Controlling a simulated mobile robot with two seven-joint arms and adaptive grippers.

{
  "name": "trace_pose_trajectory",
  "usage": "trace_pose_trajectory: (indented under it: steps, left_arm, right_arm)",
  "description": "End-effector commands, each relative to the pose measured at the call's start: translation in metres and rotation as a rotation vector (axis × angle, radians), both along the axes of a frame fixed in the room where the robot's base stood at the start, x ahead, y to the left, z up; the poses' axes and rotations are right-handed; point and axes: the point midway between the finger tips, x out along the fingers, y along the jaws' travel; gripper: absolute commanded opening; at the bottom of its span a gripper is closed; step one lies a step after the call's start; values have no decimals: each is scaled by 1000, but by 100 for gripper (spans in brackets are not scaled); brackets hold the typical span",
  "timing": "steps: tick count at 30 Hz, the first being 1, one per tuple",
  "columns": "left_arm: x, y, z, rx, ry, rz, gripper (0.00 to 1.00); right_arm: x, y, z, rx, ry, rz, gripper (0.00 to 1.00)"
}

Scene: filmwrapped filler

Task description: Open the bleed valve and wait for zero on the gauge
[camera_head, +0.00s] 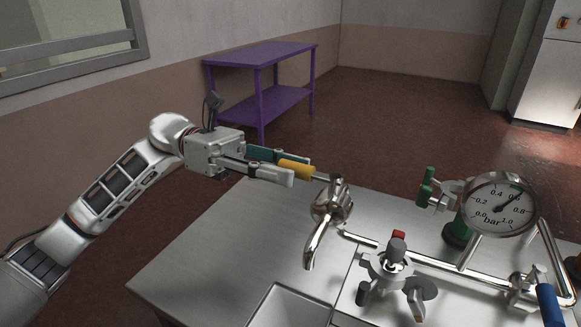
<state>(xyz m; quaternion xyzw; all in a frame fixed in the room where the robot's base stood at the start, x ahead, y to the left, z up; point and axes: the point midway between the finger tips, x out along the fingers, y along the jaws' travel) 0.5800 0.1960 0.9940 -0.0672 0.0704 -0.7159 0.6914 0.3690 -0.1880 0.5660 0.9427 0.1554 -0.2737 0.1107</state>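A metal tap-like bleed valve (331,205) stands at the table's back edge, its curved spout pointing down toward a sunken basin. Its lever has a yellow grip (297,169) and points left. My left gripper (287,168) reaches in from the left with one finger on each side of the yellow grip and looks shut on it; the near finger hides part of it. The round pressure gauge (491,217), marked 0.0 to 1.0 bar, is on the right. Its needle points to the upper right, near 0.6. My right gripper is not in view.
A metal table (226,247) carries pipework, a green-handled valve (428,190), a blue-handled valve (549,304) and a grey fitting (397,250) with a red part. A sunken basin (284,298) is at the front. A purple table (262,53) stands behind. The table's left part is clear.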

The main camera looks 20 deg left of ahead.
Motion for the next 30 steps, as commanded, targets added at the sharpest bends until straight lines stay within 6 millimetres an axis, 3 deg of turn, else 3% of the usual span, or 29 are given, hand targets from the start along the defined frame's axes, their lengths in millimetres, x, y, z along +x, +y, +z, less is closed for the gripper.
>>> trace_pose_trajectory:
  steps: [4,12,13,17,30]
  left_arm:
    - [0,-10,1,-1,0,0,34]
    - [0,-12,0,-1,2,1,34]
    - [0,-12,0,-1,2,1,31]
    - [0,-12,0,-1,2,1,0]
    - [-2,-17,2,-1,-2,28,0]
  right_arm:
    - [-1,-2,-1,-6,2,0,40]
    - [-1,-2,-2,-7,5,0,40]
    - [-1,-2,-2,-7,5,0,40]
    - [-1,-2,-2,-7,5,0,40]
    - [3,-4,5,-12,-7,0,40]
